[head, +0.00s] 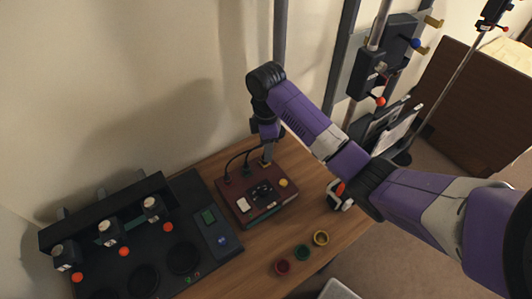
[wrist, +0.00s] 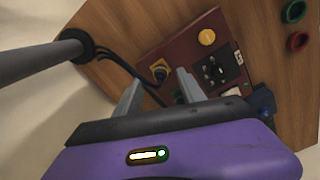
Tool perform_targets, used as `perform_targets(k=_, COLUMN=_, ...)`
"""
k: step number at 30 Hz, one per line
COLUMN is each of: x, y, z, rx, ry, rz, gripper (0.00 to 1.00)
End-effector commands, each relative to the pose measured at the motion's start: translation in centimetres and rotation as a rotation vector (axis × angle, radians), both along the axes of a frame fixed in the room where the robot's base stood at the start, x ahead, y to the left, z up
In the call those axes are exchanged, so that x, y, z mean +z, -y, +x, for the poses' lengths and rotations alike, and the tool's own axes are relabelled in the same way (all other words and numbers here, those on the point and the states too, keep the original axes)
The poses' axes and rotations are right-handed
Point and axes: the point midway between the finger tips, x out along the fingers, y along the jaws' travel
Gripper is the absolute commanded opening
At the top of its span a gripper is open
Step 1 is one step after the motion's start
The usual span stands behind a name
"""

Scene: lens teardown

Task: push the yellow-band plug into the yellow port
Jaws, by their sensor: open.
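The dark red box (head: 258,207) stands on the wooden table. At its back edge is the yellow port (head: 266,162), right below my gripper (head: 268,152). In the wrist view, a black plug (wrist: 158,75) stands at the yellow port (wrist: 161,64). My gripper (wrist: 159,76) is open, with one finger on each side of the plug in the picture; I cannot tell whether they touch it. The plug's yellow band does not show apart from the port, and I cannot tell how deep the plug sits.
Black cables (wrist: 118,66) run close by the left finger from a dark pole. A black station (head: 183,258) stands at left.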

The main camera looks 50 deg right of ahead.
Motion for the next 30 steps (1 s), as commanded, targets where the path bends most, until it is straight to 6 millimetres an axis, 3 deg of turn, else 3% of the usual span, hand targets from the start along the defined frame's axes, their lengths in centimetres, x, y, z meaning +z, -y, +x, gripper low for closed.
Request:
perform_targets(k=4, x=2.5, y=0.0, z=0.1, rx=0.001, ry=0.003, rz=-0.002, gripper=0.47)
perform_targets(k=9, x=4.0, y=0.0, z=0.0, rx=0.001, ry=0.001, rz=-0.001, gripper=0.47)
perform_targets(k=30, x=4.2, y=0.0, z=0.0, rx=-0.007, ry=0.000, rz=0.000, gripper=0.47)
